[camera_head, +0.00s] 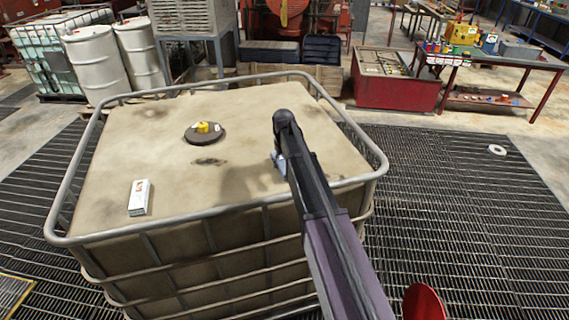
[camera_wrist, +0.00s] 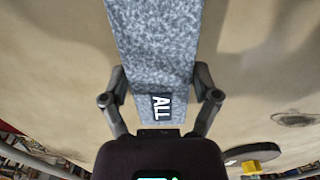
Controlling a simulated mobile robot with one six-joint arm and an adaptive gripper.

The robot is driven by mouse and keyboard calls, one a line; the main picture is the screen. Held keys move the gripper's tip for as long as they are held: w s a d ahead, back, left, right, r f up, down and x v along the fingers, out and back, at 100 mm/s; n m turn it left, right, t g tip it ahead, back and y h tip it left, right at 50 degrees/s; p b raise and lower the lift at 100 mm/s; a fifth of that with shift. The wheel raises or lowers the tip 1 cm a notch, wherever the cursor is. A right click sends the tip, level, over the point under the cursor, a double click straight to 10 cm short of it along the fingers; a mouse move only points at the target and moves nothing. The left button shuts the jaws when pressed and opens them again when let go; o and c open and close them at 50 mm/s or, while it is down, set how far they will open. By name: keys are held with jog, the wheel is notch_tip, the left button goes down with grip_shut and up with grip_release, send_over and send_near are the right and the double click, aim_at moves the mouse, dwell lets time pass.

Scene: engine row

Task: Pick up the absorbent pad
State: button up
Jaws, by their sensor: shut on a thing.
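The absorbent pad (camera_wrist: 152,45) is a speckled grey slab in the wrist view, with a black label reading "ALL" near my palm. My gripper (camera_wrist: 159,80) has one finger along each long edge of it and is shut on it. The pad runs out of the top of the wrist view, so its far end is hidden. In the head view only a small blue-grey piece (camera_head: 280,164) shows beside my dark arm, over the tank top. My fingers are mostly hidden there. I cannot tell whether the pad touches the tank top.
The caged tank's tan top (camera_head: 255,105) has a raised metal rail (camera_head: 210,217) around it. A white box (camera_head: 139,198) stands front left. A dark round lid (camera_head: 205,138) with a yellow item (camera_head: 204,127) sits near the middle. White drums (camera_head: 96,62) stand behind left.

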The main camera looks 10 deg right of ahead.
aim_at(284, 162)
jog(key=shift+r+p, duration=4.15)
jog(key=shift+r, duration=0.3)
jog(key=o, duration=0.4)
jog(key=shift+c, duration=0.2)
jog(key=c, duration=0.3)
jog(key=shift+s, duration=0.15)
